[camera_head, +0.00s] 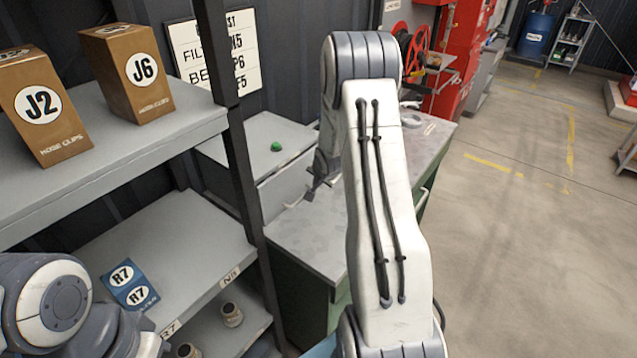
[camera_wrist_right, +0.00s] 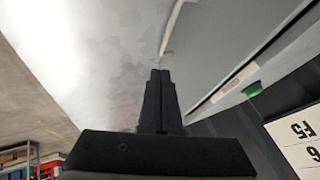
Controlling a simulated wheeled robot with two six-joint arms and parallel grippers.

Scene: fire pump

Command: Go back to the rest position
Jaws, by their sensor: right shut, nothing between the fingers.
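My right arm, white with dark joints, rises through the middle of the head view and bends down over the bench. My right gripper (camera_head: 310,194) is at its far end, small and partly hidden by the arm, above the grey bench top (camera_head: 300,240). In the right wrist view the right gripper (camera_wrist_right: 160,72) has its dark fingers together with nothing between them. My left arm shows only in part at the lower left of the head view; its gripper is out of view.
A shelf rack (camera_head: 150,150) on the left holds brown boxes J2 (camera_head: 42,105) and J6 (camera_head: 135,75), and a blue R7 box (camera_head: 128,285) lower down. A green knob (camera_head: 277,146) sits behind the bench. Open floor (camera_head: 530,240) lies to the right.

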